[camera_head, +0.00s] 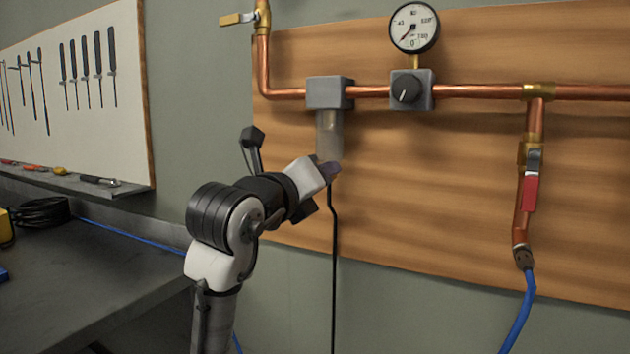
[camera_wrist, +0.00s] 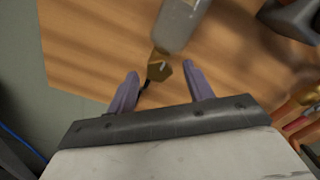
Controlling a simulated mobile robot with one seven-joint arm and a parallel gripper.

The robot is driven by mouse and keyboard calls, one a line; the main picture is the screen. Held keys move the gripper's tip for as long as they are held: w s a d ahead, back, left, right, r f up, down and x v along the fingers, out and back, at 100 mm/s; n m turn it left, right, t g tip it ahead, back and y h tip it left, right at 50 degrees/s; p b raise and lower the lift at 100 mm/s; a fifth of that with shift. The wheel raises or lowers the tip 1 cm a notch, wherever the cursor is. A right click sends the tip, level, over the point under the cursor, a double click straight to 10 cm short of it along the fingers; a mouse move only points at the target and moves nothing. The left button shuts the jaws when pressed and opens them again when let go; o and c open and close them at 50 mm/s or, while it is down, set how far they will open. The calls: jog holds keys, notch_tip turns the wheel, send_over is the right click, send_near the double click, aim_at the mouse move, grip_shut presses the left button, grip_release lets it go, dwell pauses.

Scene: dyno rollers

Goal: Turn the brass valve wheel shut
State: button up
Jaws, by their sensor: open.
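A small brass valve wheel (camera_wrist: 159,70) sits under the clear bowl (camera_wrist: 181,22) of the grey filter unit (camera_head: 326,92) in the wrist view. My gripper (camera_wrist: 160,69) is open, with one purple finger on each side of the wheel. Gaps show between the wheel and both fingers, so I see no clear contact. Depth along the fingers is hard to judge. In the head view my gripper (camera_head: 330,172) is just below the bowl (camera_head: 328,135) and hides the wheel.
A thin black tube (camera_head: 333,260) hangs below the bowl. A copper pipe (camera_head: 480,91) runs across the wooden board (camera_head: 450,200), with a gauge (camera_head: 414,27), a regulator (camera_head: 410,90) and a red lever (camera_head: 531,193). A bench (camera_head: 90,270) stands at the left.

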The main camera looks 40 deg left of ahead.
jog(key=b+v, duration=0.1)
jog(key=v, duration=1.2)
jog(key=shift+s+d, duration=0.15)
jog(key=shift+s, duration=0.2)
jog(key=shift+r, duration=0.15)
